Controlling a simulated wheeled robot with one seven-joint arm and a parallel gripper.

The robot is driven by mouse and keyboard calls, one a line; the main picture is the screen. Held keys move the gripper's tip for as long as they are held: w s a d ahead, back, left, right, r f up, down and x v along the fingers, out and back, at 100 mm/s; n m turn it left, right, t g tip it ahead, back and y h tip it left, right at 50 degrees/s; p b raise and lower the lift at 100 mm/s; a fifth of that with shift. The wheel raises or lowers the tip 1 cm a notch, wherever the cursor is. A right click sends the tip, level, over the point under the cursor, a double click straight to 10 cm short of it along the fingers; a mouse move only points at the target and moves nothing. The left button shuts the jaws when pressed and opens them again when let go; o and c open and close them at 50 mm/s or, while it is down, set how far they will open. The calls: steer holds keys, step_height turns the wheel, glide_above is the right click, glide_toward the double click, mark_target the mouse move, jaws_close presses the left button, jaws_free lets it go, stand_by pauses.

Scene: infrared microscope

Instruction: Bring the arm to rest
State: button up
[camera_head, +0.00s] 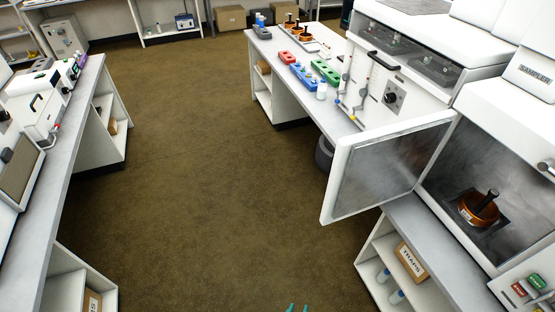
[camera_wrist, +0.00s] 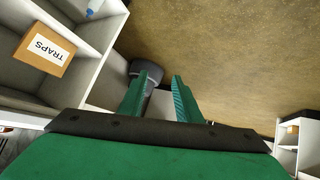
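My gripper (camera_wrist: 160,95) shows in the wrist view with its two green fingers apart and nothing between them. It hangs over the brown floor, beside a shelf unit.
An open instrument door (camera_head: 385,170) juts out at the right, by a chamber holding a copper-coloured part (camera_head: 478,208). A box labelled TRAPS (camera_head: 411,262) sits on the shelf below. A dark bin (camera_head: 324,155) stands by the bench. Brown floor (camera_head: 210,180) between benches is clear.

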steer(key=s+a+r+n+t+y, duration=0.1)
steer(key=s+a+r+y, duration=0.15)
steer(key=s+r, duration=0.3)
steer(key=s+a+r+t+y, duration=0.1)
steer(key=s+a+r+t, duration=0.15)
steer(key=s+r, duration=0.35)
steer(key=s+a+r+t, duration=0.1)
steer(key=s+r, duration=0.1)
steer(key=r, duration=0.7)
steer(key=s+a+r+t, duration=0.1)
steer(key=s+r, duration=0.2)
steer(key=r, duration=0.6)
steer(key=shift+r, duration=0.3)
steer(key=shift+s+a, duration=0.1)
